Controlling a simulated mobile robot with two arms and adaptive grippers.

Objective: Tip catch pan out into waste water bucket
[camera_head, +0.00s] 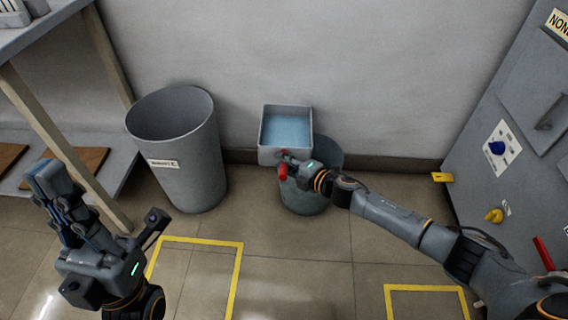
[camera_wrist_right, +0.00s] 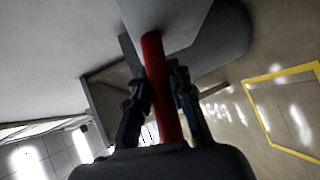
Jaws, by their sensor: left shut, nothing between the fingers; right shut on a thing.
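The catch pan (camera_head: 264,150) is a grey, square, open box with pale blue water in it, held roughly level in the head view. My right gripper (camera_head: 287,163) is shut on its red handle (camera_head: 283,173); the right wrist view shows the red handle (camera_wrist_right: 158,85) between the two fingers. The pan is over or in front of a grey round bucket (camera_head: 302,203), hiding much of its top. A larger grey bin (camera_head: 190,175) with a small white label stands to the left; I cannot read the label surely. My left gripper (camera_head: 48,180) is shut and empty at lower left.
A shelf unit (camera_head: 40,110) stands at the left. A grey cabinet (camera_head: 500,165) with a blue knob, a yellow knob and a red lever is at the right. The wall (camera_head: 330,70) is close behind the pan. Yellow-outlined floor (camera_head: 195,270) in front is clear.

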